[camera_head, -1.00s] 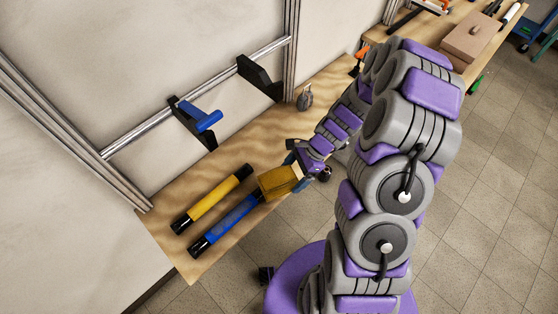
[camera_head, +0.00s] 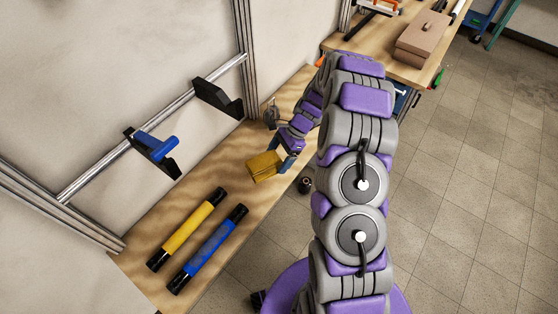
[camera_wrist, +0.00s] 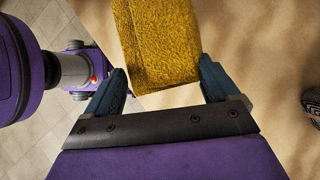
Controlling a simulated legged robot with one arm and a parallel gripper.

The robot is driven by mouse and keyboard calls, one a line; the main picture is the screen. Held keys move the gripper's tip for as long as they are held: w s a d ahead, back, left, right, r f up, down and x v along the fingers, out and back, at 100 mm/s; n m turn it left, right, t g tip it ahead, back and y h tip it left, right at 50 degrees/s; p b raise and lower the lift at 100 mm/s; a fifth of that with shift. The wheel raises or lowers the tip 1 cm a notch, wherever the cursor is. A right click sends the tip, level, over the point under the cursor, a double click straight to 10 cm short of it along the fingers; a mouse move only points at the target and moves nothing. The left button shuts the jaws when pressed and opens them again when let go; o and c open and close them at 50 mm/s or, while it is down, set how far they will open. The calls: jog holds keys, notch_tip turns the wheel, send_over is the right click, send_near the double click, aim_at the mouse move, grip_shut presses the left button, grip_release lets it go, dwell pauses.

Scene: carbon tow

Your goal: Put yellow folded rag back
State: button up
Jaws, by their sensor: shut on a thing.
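The yellow folded rag (camera_head: 264,166) is at the end of my arm in the head view, over the wooden bench near its front edge. My gripper (camera_head: 285,160) is shut on it. In the wrist view the rag (camera_wrist: 158,40) fills the top middle, between and just beyond the two dark blue fingers of my gripper (camera_wrist: 165,85). I cannot tell how high the rag is above the bench.
A yellow tube (camera_head: 186,229) and a blue tube (camera_head: 208,249) with black ends lie on the bench (camera_head: 150,222). A rail with black brackets (camera_head: 218,98) and a blue-handled part (camera_head: 156,146) runs behind. A brown box (camera_head: 422,36) stands at the far right.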

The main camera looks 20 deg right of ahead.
aim_at(276, 161)
jog(key=shift+w+d, duration=0.3)
jog(key=shift+w, duration=0.3)
jog(key=shift+a+f, duration=0.1)
jog(key=shift+a, duration=0.15)
jog(key=f, duration=0.1)
jog(key=f+b, duration=0.1)
jog(key=f, duration=0.1)
jog(key=shift+a+f, duration=0.1)
jog(key=shift+a, duration=0.25)
jog(key=shift+d+f, duration=0.1)
jog(key=shift+f, duration=0.1)
jog(key=shift+d+r, duration=0.1)
jog(key=shift+d, duration=0.35)
jog(key=shift+a+f, duration=0.4)
jog(key=shift+f, duration=0.1)
jog(key=o, duration=1.1)
jog(key=shift+d, duration=0.15)
jog(key=shift+o, duration=0.2)
